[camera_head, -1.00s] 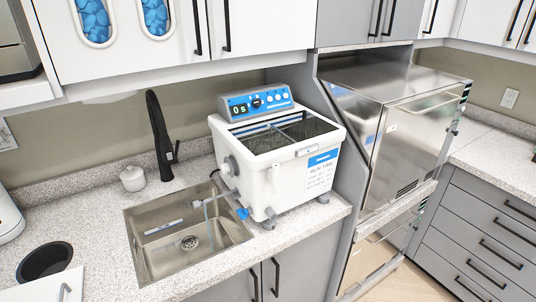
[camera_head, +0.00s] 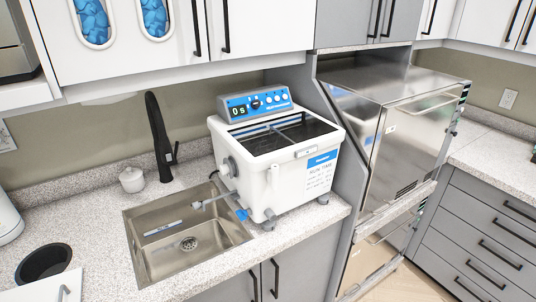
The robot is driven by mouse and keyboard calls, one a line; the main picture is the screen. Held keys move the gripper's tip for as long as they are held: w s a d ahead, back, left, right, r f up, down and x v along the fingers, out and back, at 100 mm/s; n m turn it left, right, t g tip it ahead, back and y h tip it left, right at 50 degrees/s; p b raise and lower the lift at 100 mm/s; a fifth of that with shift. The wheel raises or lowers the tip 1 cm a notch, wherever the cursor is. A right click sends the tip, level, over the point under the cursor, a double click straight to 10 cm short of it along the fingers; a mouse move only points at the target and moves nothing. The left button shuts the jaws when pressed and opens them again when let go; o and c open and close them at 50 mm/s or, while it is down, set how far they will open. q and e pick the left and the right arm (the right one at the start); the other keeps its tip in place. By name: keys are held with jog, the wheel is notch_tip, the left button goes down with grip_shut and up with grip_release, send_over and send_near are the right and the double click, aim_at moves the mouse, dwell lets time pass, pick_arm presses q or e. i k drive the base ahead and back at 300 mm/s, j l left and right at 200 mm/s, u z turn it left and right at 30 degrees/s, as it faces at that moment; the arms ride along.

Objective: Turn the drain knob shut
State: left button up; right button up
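A white ultrasonic cleaner (camera_head: 290,180) stands on the counter right of the sink. A small blue knob (camera_head: 242,214) sits low at its front left corner, by a grey drain pipe (camera_head: 214,199) that reaches out over the sink (camera_head: 190,240). I take this blue knob to be the drain knob; its exact turn position is too small to tell. A round grey knob (camera_head: 230,167) sits higher on the cleaner's left side. No stream shows below the pipe's end. Neither of my grippers is in view.
A black faucet (camera_head: 160,140) and a small white jar (camera_head: 132,179) stand behind the sink. A blue control panel (camera_head: 256,103) with a lit display tops the cleaner. A steel autoclave (camera_head: 390,120) stands to the right. The counter front is clear.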

aim_at(242, 214)
jog(key=i+j+u, duration=0.2)
jog(key=j+u, duration=0.15)
jog(key=u, duration=0.15)
jog(key=i+j+u, duration=0.2)
jog(key=u, duration=0.25)
jog(key=i, duration=0.05)
